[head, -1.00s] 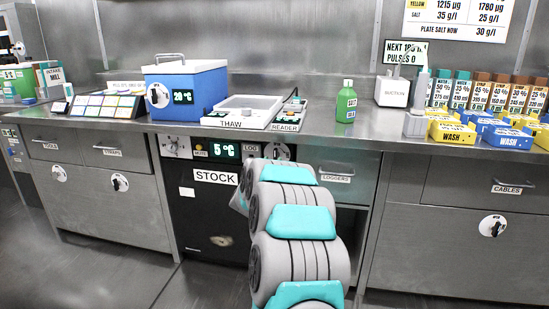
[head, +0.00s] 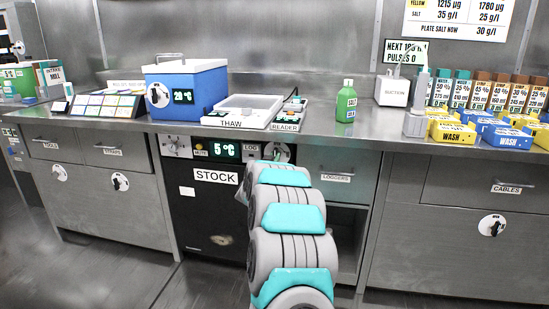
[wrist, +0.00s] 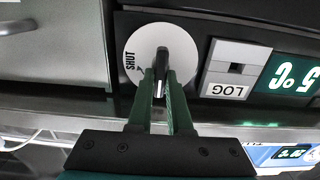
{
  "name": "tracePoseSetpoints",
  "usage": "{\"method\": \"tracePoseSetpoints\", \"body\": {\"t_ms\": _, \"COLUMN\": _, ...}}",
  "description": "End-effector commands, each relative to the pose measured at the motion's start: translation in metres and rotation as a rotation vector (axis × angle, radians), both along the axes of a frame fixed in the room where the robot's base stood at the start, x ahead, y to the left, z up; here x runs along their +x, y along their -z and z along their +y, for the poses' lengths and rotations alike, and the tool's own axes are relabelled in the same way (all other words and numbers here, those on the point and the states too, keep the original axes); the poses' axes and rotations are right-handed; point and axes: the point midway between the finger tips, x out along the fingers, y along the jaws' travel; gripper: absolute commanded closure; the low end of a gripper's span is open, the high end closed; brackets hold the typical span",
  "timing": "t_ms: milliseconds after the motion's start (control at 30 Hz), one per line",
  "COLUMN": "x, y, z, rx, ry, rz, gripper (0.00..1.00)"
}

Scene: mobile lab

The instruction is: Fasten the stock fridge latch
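The stock fridge (head: 200,215) is the black-fronted unit under the bench, its door flush with the front. Its latch (head: 277,151) is a white disc at the right end of the fridge's panel, partly hidden by my arm in the head view. In the wrist view the latch disc (wrist: 182,42) carries a black handle, upright in the picture, with the word SHUT to the left of it. My gripper (wrist: 160,84) has its two green fingers close together, one on each side of the handle, and looks shut on it. The handle is not turned toward SHUT.
The fridge panel has a 5 °C display (head: 224,149) and a LOG slot (head: 251,150) beside the latch. A loggers drawer (head: 336,165) is just to the right. The thaw plate (head: 245,108) and blue cooler (head: 200,90) stand on the bench above.

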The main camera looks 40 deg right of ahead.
Motion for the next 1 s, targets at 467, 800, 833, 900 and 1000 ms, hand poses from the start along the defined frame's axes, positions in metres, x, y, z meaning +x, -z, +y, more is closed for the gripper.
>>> {"method": "tracePoseSetpoints", "body": {"t_ms": 467, "x": 0.0000, "y": 0.0000, "z": 0.0001, "rx": 0.000, "ry": 0.000, "rz": 0.000, "gripper": 1.00}}
{"method": "tracePoseSetpoints", "body": {"t_ms": 800, "x": -0.0001, "y": 0.0009, "z": 0.0003, "rx": 0.041, "ry": -0.001, "rz": -0.050, "gripper": 1.00}}
{"method": "tracePoseSetpoints", "body": {"t_ms": 833, "x": -0.0004, "y": 0.0011, "z": 0.0000, "rx": 0.052, "ry": -0.001, "rz": -0.062, "gripper": 1.00}}
{"method": "tracePoseSetpoints", "body": {"t_ms": 900, "x": -0.0007, "y": 0.0010, "z": -0.0004, "rx": 0.077, "ry": -0.001, "rz": -0.095, "gripper": 1.00}}
{"method": "tracePoseSetpoints", "body": {"t_ms": 1000, "x": -0.0007, "y": 0.0016, "z": -0.0002, "rx": 0.125, "ry": -0.002, "rz": -0.151, "gripper": 1.00}}
